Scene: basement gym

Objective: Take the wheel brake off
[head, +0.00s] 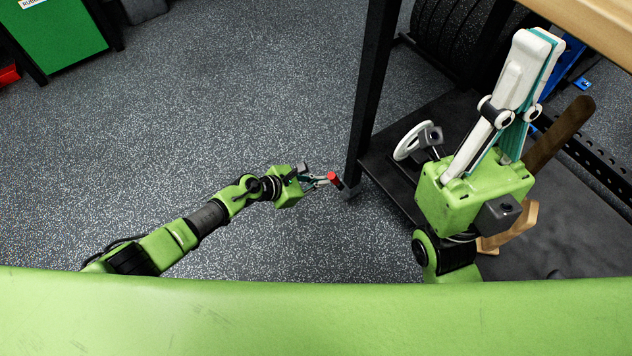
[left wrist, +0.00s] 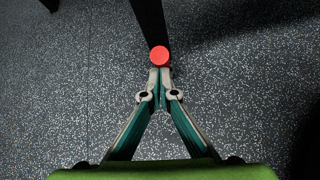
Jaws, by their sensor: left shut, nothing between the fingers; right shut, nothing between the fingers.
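A small red round cap (head: 332,177), which I take to be the brake's end, shows just in front of my left gripper (head: 322,182), beside the foot of a dark post. In the left wrist view the red cap (left wrist: 159,56) sits right at the tips of my left gripper (left wrist: 160,72). The fingers are shut with nothing between them; I cannot tell whether they touch the cap. The rest of the brake and any wheel under it are too small or hidden. My right gripper (head: 540,40) is shut and empty, raised high at the right, close to the head camera.
The dark post (head: 371,90) rises to a wooden top (head: 590,25). A dark low shelf (head: 388,178) spreads right of the post, with a white ring-shaped wheel (head: 407,141) over it. Black round plates (head: 450,35) stand behind. The speckled floor (head: 230,110) at left is clear.

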